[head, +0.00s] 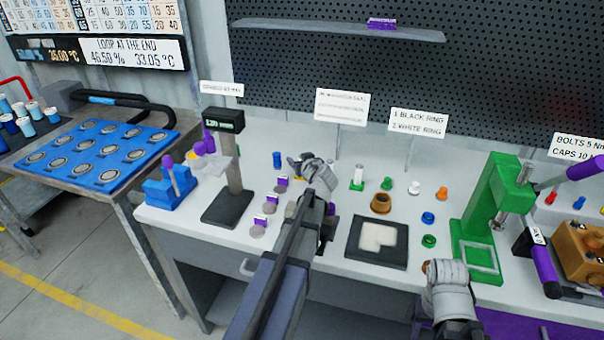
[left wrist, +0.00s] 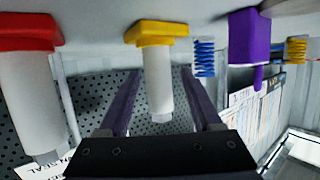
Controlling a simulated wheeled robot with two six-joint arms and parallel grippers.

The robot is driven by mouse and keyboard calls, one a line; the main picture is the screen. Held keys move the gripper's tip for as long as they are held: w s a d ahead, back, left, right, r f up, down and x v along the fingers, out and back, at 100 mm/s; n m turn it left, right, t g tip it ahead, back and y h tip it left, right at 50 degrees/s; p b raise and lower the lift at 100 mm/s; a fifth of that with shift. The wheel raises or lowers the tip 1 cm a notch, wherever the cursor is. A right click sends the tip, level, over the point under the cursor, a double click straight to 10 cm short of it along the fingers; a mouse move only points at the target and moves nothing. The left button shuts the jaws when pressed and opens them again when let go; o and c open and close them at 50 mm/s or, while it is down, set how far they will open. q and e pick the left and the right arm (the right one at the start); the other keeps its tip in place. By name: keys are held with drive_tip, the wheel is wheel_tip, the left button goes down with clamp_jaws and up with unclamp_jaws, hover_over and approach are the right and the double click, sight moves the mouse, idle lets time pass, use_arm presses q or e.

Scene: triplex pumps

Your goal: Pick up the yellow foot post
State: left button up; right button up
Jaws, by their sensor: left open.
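The yellow foot post (left wrist: 158,75) shows in the left wrist view as a white cylinder with a square yellow foot and a narrower end. It appears between the two fingers of my left gripper (left wrist: 161,78), which is open with a gap on each side. In the head view my left gripper (head: 300,163) is over the back middle of the bench, and I cannot make out the yellow post there. My right arm's end (head: 449,290) is at the bench's front edge; its fingers are not clear.
A blue spring (left wrist: 204,58) and a purple part (left wrist: 250,38) are on the other side. A green-footed post (head: 357,178), a black tray (head: 357,256) and a green press (head: 463,220) are on the bench.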

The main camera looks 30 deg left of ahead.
use_arm(q)
drive_tip(key=shift+w+a+f, duration=0.15)
drive_tip(key=shift+w+a, duration=0.1)
clamp_jaws()
idle(0.3)
